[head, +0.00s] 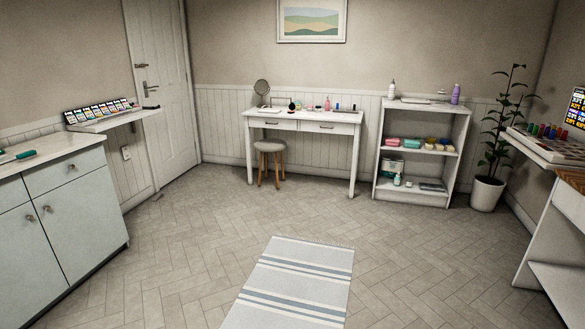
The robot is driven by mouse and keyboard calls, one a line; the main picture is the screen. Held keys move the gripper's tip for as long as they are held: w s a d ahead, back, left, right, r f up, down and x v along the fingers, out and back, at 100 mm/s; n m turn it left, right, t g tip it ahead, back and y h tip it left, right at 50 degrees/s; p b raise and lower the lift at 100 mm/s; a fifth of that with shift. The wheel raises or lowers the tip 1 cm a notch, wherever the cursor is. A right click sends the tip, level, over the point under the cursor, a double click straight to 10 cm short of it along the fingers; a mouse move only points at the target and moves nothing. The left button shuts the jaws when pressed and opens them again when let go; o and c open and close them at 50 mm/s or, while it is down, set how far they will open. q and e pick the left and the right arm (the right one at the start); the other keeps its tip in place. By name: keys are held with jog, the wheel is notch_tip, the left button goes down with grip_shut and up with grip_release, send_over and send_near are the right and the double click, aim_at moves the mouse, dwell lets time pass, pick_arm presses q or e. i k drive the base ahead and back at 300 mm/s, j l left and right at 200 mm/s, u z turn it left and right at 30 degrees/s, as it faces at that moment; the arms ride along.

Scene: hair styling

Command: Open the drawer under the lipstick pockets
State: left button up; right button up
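At the right edge, a white organizer (553,150) sits on a wood-topped stand. Several coloured lipsticks (545,131) stand upright in it, in red, green, blue and other colours. Below the top, the stand has a pale front panel (569,205); whether it is a drawer front I cannot tell at this angle. The frame cuts off the right part of the stand. Neither of my grippers is in view.
A white vanity (303,119) with two drawers and a stool (270,147) stand at the back wall, beside an open shelf (419,107). A potted plant (488,190) stands near the right stand. A cabinet (58,215) is at left. A striped rug (292,285) lies on open floor.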

aim_at(306, 126)
jog(key=i, duration=2.75)
